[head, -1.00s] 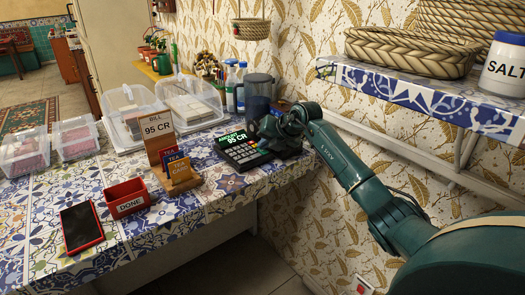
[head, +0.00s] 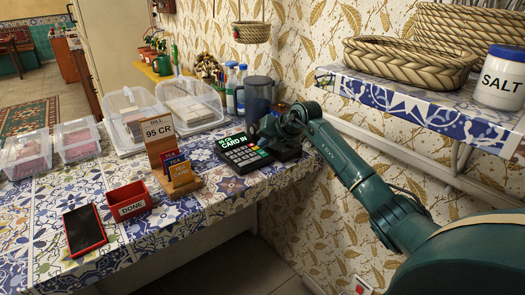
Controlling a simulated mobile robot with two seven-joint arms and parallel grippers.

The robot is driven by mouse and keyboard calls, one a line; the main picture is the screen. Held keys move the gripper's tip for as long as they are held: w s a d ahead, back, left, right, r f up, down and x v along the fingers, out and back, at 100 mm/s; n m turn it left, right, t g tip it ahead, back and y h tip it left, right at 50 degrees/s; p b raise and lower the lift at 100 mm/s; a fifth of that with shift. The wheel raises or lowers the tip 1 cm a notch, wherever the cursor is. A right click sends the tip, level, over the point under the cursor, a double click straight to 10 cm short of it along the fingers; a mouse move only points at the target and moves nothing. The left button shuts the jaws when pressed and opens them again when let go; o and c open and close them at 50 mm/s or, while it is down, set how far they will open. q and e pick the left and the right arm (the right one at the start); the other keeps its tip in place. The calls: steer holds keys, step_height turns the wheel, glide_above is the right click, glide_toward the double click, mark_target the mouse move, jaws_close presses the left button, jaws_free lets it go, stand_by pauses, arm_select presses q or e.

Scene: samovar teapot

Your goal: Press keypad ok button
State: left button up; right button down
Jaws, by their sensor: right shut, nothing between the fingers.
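The dark keypad terminal (head: 243,157) sits on the tiled counter near its right end. Its lit green screen (head: 233,142) has small upper text I cannot read fully and "CARD IN" below. Its lower face carries pale keys and a few coloured ones at the right; their labels are too small to read. My right gripper (head: 279,146) is dark, points down and is shut and empty at the keypad's right side. I cannot tell whether its tips touch a key. My left gripper is not in view.
A wooden stand (head: 175,165) with a "BILL 95 CR" sign and tea cards stands left of the keypad. A red "DONE" box (head: 129,201) and a phone (head: 84,229) lie nearer. A dark jug (head: 258,98) stands behind. A tiled shelf (head: 420,105) overhangs at right.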

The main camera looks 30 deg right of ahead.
mark_target(265, 154)
step_height(265, 154, up, 5)
steer(key=p, duration=0.4)
stand_by(0.8)
